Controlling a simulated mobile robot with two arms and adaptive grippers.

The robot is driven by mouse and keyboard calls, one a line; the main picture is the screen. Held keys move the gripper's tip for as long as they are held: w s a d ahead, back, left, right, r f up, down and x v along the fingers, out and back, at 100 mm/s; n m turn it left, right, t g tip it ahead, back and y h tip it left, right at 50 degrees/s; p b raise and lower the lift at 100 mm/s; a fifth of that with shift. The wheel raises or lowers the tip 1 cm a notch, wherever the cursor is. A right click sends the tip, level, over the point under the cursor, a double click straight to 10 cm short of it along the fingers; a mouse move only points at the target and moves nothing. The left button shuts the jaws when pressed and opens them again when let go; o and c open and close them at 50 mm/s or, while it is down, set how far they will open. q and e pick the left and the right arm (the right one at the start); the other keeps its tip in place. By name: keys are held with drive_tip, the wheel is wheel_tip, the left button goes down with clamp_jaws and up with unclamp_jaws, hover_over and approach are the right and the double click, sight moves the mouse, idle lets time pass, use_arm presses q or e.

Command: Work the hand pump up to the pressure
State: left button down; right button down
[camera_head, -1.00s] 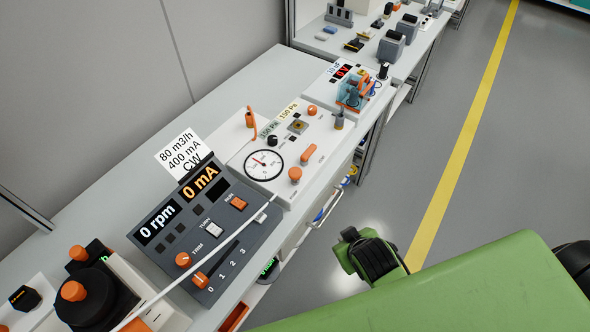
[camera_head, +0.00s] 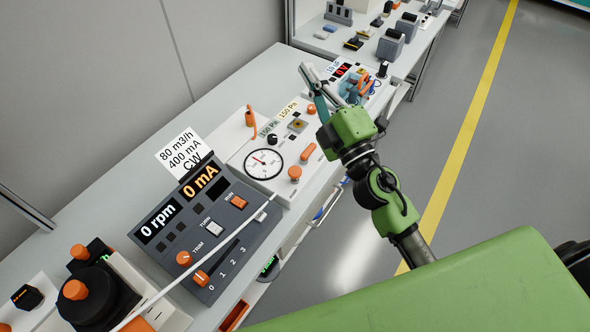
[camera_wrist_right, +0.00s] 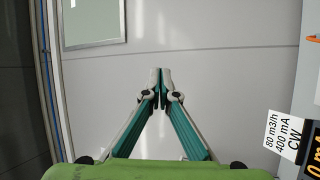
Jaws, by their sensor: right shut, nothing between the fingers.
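The white gauge panel (camera_head: 240,157) stands on the bench with a round dial gauge (camera_head: 263,164). An orange upright lever (camera_head: 250,117) is at its back left; whether this is the pump handle I cannot tell. Orange knobs (camera_head: 295,172) and an orange bar handle (camera_head: 307,152) sit toward its front. My left gripper is out of view.
A dark console (camera_head: 205,226) showing 0 rpm and 0 mA stands left of the panel, with a pale cable across it. A further device (camera_head: 343,72) with a red display is partly hidden behind my right gripper. The floor (camera_head: 520,150) beyond the bench is clear.

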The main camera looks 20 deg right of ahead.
drive_tip(key=a+f+n+g+y, duration=0.2)
drive_tip(key=a+n+g+y, duration=0.3)
drive_tip(key=a+n+y, duration=0.45)
drive_tip(key=n+g+h, duration=0.7)
drive_tip(key=n+g, duration=0.2)
drive_tip(key=g, duration=0.1)
hover_over(298, 171)
wheel_tip(298, 171, down, 19)
drive_tip(key=shift+f, duration=0.2)
wheel_tip(298, 171, down, 8)
drive_tip(key=b, duration=0.6)
drive_tip(key=shift+r, duration=0.2)
drive_tip(key=shift+f+b, duration=0.45)
drive_tip(key=shift+b, duration=0.05)
